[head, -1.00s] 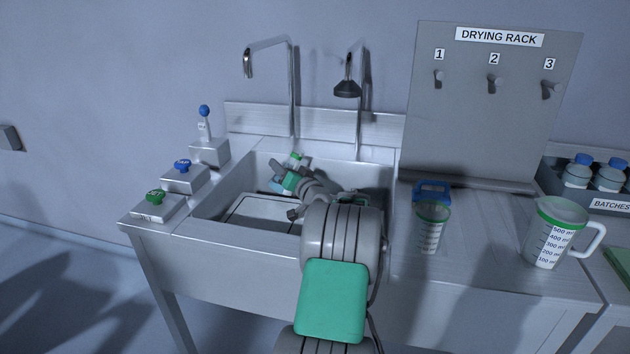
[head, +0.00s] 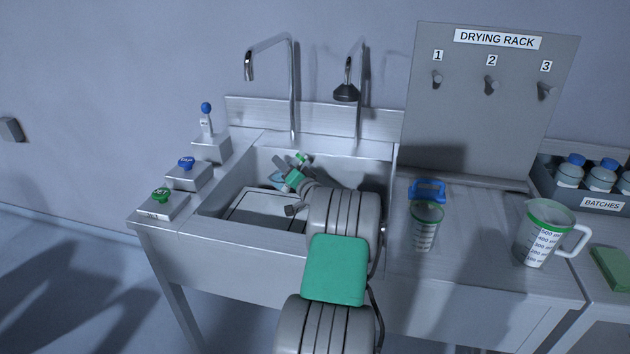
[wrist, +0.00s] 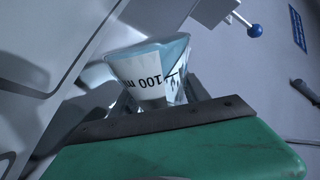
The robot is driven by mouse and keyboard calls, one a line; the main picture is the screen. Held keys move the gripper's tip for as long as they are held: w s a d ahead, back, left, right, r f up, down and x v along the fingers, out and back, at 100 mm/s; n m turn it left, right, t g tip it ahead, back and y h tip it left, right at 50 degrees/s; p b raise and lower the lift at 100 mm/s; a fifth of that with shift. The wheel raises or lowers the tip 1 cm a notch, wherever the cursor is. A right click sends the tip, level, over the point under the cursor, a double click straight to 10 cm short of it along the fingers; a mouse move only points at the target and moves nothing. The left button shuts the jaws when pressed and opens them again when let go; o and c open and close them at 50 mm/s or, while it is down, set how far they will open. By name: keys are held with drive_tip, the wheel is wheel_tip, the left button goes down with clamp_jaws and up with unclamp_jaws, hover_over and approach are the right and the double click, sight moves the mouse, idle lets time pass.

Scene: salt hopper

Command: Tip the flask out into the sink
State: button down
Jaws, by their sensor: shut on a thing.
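My gripper (head: 287,174) is inside the sink (head: 222,208), over the back part of its basin. It is shut on the clear flask (head: 277,179), which shows as a small bluish shape beside the fingers, with a green part above. In the wrist view the flask (wrist: 150,70) sits between the fingers, with a white "100 ml" label and a pale blue tint. The flask looks tilted, its label turned nearly upside down. Its mouth is not clear, and I cannot tell how much liquid it holds.
A tall faucet (head: 294,85) and a shower-head tap (head: 346,92) stand behind the sink. Green (head: 161,196) and blue (head: 187,164) knobs and a blue-tipped lever (head: 206,110) line its left. A beaker (head: 424,228), a jug (head: 542,240) and the drying rack (head: 490,110) are right.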

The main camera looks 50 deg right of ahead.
drive_tip(key=shift+w+a+f+m+p, duration=0.1)
drive_tip(key=shift+a+f+m+p, duration=0.1)
drive_tip(key=shift+m+p, duration=1.25)
drive_tip(key=shift+w+a+f+m+p, duration=0.15)
drive_tip(key=shift+m+p, duration=0.7)
drive_tip(key=shift+p, duration=1.15)
drive_tip(key=shift+s+d+r+m, duration=0.3)
drive_tip(key=shift+d+r+m, duration=0.2)
drive_tip(key=shift+m, duration=0.4)
drive_tip(key=shift+d+f+m, duration=0.1)
drive_tip(key=shift+f+m, duration=0.1)
drive_tip(key=shift+m, duration=0.3)
idle(2.2)
